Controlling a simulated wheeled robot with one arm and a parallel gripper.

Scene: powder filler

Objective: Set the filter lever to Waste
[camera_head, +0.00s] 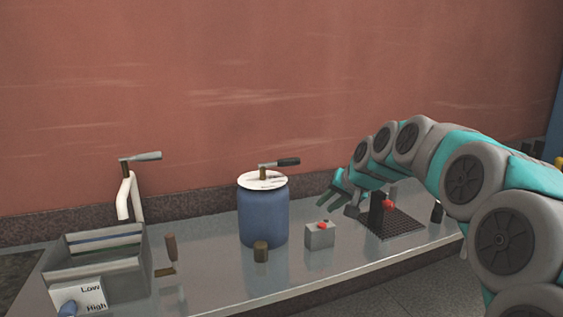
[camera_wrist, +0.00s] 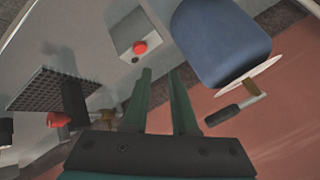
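A blue canister (camera_head: 263,218) stands on the counter with a white disc (camera_head: 250,181) on top. A lever with a dark handle (camera_head: 287,162) sits above the disc and points right. Marks on the disc are too small to read. My gripper (camera_head: 332,190) is to the right of the canister, apart from it, and above a grey box. In the wrist view my gripper (camera_wrist: 162,75) is open with nothing between its fingers. The canister (camera_wrist: 220,40), disc (camera_wrist: 262,70) and lever handle (camera_wrist: 222,115) lie to the right of the fingers.
The grey box (camera_head: 320,240) has a red button. A black grid plate (camera_head: 390,228) with a post and red knob stands under my arm. A grey bin (camera_head: 95,262), tap (camera_head: 124,197) and Low/High panel (camera_head: 80,297) are left.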

